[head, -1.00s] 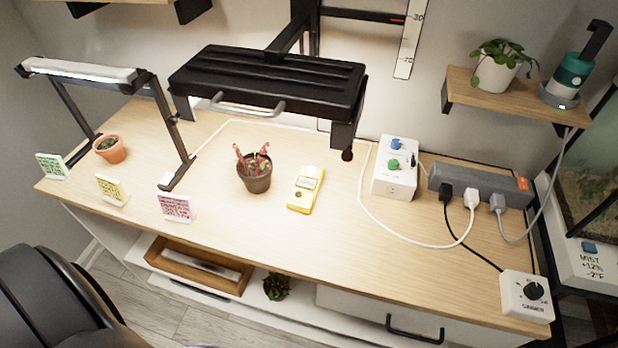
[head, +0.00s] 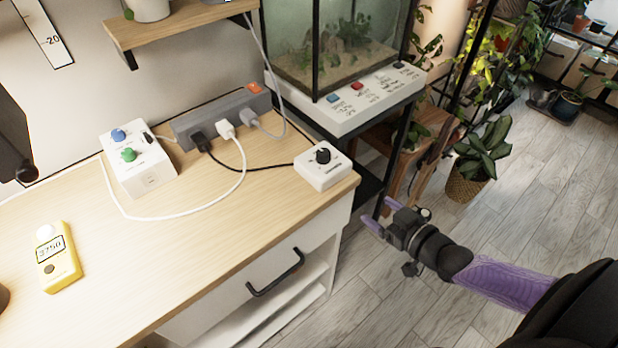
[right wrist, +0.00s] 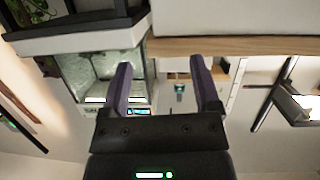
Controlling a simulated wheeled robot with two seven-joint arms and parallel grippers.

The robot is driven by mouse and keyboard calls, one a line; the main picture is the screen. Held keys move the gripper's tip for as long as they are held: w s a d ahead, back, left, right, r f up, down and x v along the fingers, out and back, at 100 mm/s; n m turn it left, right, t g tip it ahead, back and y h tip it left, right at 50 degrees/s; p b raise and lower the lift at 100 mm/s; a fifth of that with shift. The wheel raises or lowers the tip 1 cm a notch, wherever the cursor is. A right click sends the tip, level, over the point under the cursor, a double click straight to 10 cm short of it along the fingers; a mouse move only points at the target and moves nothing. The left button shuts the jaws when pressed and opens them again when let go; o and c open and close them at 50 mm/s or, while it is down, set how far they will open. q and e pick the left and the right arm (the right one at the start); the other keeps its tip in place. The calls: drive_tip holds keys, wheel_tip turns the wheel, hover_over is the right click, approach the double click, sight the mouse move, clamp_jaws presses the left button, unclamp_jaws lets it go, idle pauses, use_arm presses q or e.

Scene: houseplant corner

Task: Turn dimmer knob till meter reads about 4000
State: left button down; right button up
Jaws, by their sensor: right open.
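The dimmer is a white box (head: 325,168) with a black knob (head: 323,156), at the front right corner of the wooden tabletop. The yellow meter (head: 59,260) lies on the tabletop at the left of the head view, and its display reads 3750. My right gripper (head: 380,215) is open and empty, off the table's right end, to the right of and lower in the picture than the dimmer. Its two purple fingers stand apart in the right wrist view (right wrist: 162,78), with nothing between them. My left gripper is in neither view.
A grey power strip (head: 222,122) with plugs and cables lies behind the dimmer. A white control box (head: 140,172) with blue and green knobs stands left of it. A terrarium (head: 335,50) on a stand is close behind the dimmer. Floor (head: 400,310) is clear around my right arm.

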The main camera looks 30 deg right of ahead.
sight(329, 157)
drive_tip(key=w+a+r+t+y+b, duration=0.2)
drive_tip(key=w+a+r+y, duration=0.15)
drive_tip(key=r, duration=0.35)
drive_tip(key=shift+h, duration=0.45)
drive_tip(key=b+x, duration=0.2)
drive_tip(key=x, duration=0.2)
drive_tip(key=b+x, duration=0.1)
drive_tip(key=x, duration=0.3)
drive_tip(key=shift+w+d+r+b, duration=0.1)
drive_tip(key=shift+w+d+b, duration=0.15)
drive_tip(key=shift+b, duration=0.1)
drive_tip(key=shift+w+a+r, duration=0.1)
drive_tip(key=shift+w+a, duration=0.05)
drive_tip(key=shift+w, duration=0.15)
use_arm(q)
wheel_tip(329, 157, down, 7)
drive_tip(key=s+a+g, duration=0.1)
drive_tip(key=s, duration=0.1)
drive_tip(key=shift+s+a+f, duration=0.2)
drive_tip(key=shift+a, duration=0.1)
